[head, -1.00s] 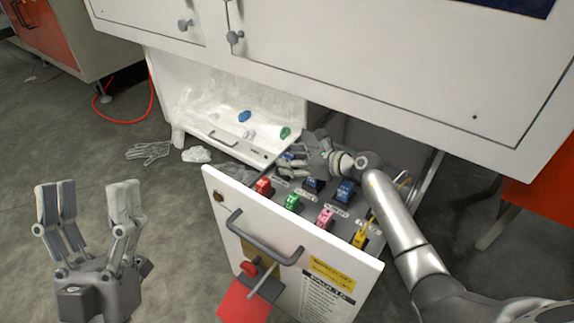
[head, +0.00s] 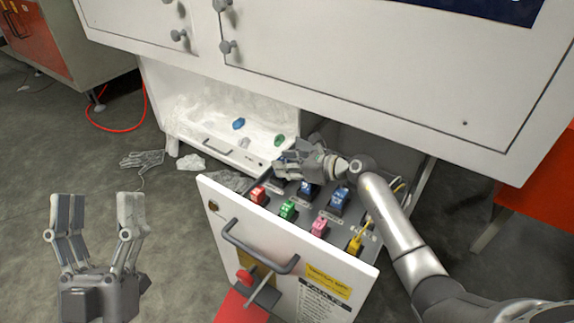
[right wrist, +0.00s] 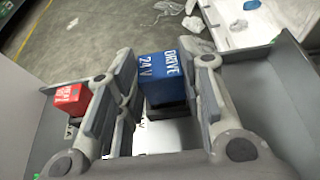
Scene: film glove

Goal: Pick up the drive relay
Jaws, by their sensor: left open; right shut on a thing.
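The drive relay (right wrist: 160,78) is a blue block with white "DRIVE 24V" lettering, seen between the fingers in the right wrist view. My right gripper (right wrist: 166,88) is shut on it. In the head view my right gripper (head: 296,165) is over the back left part of the open drawer, and its fingers largely hide the relay. Whether the relay is clear of its dark socket I cannot tell. My left gripper (head: 97,225) is open, empty and upright at the lower left, away from the drawer.
The open drawer (head: 300,250) holds other relays: red (head: 258,194), green (head: 287,209), pink (head: 320,226), yellow (head: 355,243) and blue (head: 339,199). A white tray (head: 212,140) with small coloured pieces lies behind. The cabinet (head: 330,65) overhangs the drawer. A glove (head: 142,159) lies on the floor.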

